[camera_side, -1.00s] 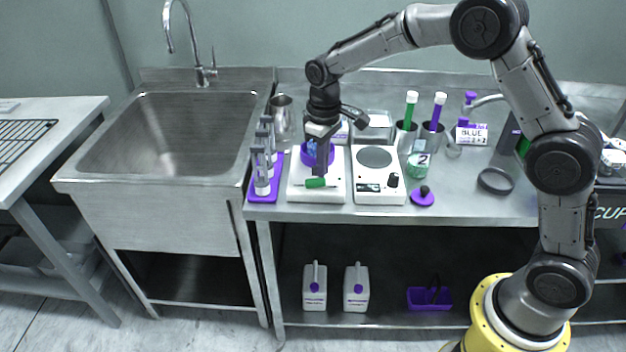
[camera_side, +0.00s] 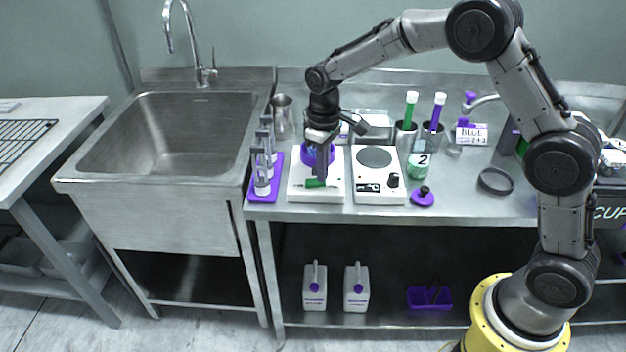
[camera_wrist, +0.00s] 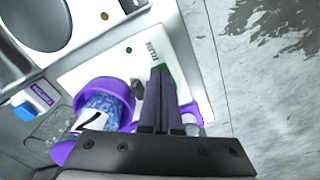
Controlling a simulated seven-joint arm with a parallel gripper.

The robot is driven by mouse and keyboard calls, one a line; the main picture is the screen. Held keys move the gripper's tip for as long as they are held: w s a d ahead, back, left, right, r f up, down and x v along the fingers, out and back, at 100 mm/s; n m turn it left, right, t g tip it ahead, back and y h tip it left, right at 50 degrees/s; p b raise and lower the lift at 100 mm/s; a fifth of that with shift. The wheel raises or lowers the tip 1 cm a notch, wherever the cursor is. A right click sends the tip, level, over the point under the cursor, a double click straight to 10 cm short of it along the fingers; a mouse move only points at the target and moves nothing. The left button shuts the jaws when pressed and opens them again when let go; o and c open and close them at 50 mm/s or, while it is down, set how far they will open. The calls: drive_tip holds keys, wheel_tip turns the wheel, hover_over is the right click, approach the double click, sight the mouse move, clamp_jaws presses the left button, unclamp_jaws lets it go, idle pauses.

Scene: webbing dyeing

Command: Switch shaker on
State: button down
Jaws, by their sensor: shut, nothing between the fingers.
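The shaker (camera_side: 331,190) is a white box on the steel bench, with a purple round holder on top. A green switch part (camera_side: 313,183) is on its front edge, and a little green also shows beside my fingertips in the wrist view (camera_wrist: 166,75). My gripper (camera_side: 322,182) is shut and empty, pointing down at the switch and hiding its right part. I cannot tell whether the fingers touch it. In the wrist view the fingers (camera_wrist: 160,75) lie over the shaker's white top (camera_wrist: 105,65). The switch position cannot be read.
The purple holder (camera_wrist: 125,92) with a blue-filled labelled vessel (camera_wrist: 97,112) is close beside my fingers. A white hotplate (camera_side: 380,187) stands just right. A purple stoppered disc (camera_side: 422,198) lies right of the hotplate.

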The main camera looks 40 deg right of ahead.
drive_tip(key=shift+f, duration=0.35)
drive_tip(key=shift+r, duration=0.1)
drive_tip(key=shift+r, duration=3.45)
drive_tip(key=shift+r, duration=0.1)
drive_tip(key=s+d+r+m+t, duration=0.1)
drive_tip(key=s+d+r+t, duration=0.25)
drive_tip(key=s+r, duration=1.15)
drive_tip(key=s+f+m+t, duration=0.1)
drive_tip(key=s+f, duration=0.2)
drive_tip(key=s, duration=0.5)
drive_tip(key=s+f+m+t, duration=0.1)
drive_tip(key=s+f, duration=0.2)
drive_tip(key=s, duration=0.4)
drive_tip(key=shift+s+d+f, duration=0.15)
drive_tip(key=shift+s+f, duration=0.2)
drive_tip(key=shift+s, duration=0.05)
